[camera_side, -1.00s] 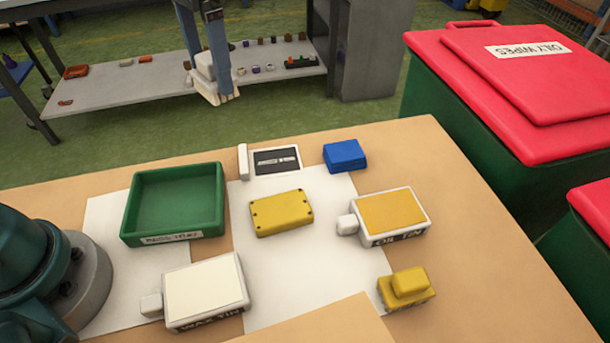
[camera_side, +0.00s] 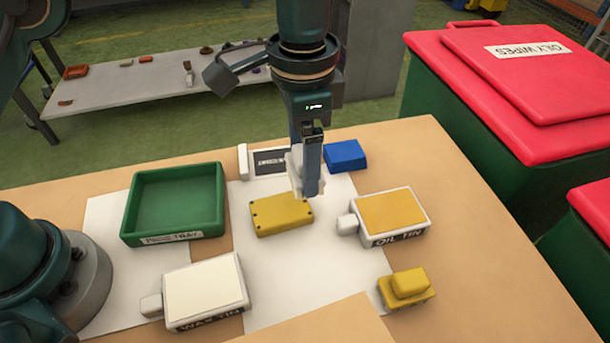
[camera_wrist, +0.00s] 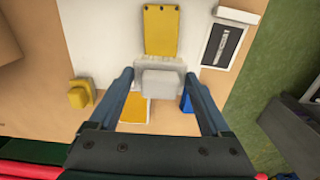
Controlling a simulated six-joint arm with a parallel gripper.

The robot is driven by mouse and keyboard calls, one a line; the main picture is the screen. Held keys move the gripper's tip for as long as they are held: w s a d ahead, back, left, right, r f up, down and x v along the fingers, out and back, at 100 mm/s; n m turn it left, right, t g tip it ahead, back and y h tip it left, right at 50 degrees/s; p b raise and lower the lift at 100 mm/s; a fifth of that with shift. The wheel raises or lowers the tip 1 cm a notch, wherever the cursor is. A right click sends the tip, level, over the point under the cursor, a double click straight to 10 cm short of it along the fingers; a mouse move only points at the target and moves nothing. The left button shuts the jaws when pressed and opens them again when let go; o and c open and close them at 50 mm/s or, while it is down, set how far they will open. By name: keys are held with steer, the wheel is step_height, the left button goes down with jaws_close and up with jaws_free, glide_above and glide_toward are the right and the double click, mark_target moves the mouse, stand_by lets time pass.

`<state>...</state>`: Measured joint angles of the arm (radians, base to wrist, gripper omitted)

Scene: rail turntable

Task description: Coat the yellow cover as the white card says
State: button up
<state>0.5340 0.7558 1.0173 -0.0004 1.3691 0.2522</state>
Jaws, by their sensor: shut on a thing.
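The yellow cover (camera_side: 281,215), a flat plate with dark holes near its corners, lies on a white sheet; it also shows in the wrist view (camera_wrist: 161,30). My gripper (camera_side: 306,185) is shut on a pale brush-like block (camera_wrist: 160,82) with a fringed front edge. It is above and just behind the cover's right side; contact cannot be told. The oil tin (camera_side: 393,215) with a yellow top is to the right. The wax tin (camera_side: 204,292) with a cream top is front left.
A green tray (camera_side: 130,215) is at left, apparently empty. A blue block (camera_side: 345,155) is behind the oil tin, and a yellow stepped block (camera_side: 407,288) is in front of it. A red-lidded bin marked oily wipes (camera_side: 515,80) stands beyond the table's right edge.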

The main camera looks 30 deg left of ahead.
step_height(320, 180, down, 5)
steer(key=shift+r, duration=0.1)
steer(key=shift+s+a+f, duration=0.25)
steer(key=shift+s+a, duration=0.2)
steer(key=shift+s, duration=0.05)
steer(key=shift+s+a, duration=1.05)
steer(key=shift+s, duration=0.15)
steer(key=shift+s+a, duration=1)
steer(key=shift+s, duration=0.2)
steer(key=shift+w+d+r, duration=0.1)
steer(key=shift+w+d, duration=1.15)
steer(key=shift+w, duration=0.2)
steer(key=shift+w+d+r, duration=0.1)
steer(key=shift+w+d, duration=1.1)
steer(key=shift+w, duration=0.2)
steer(key=shift+w+d+r, duration=0.1)
steer(key=shift+r, duration=3.7)
steer(key=shift+f, duration=0.2)
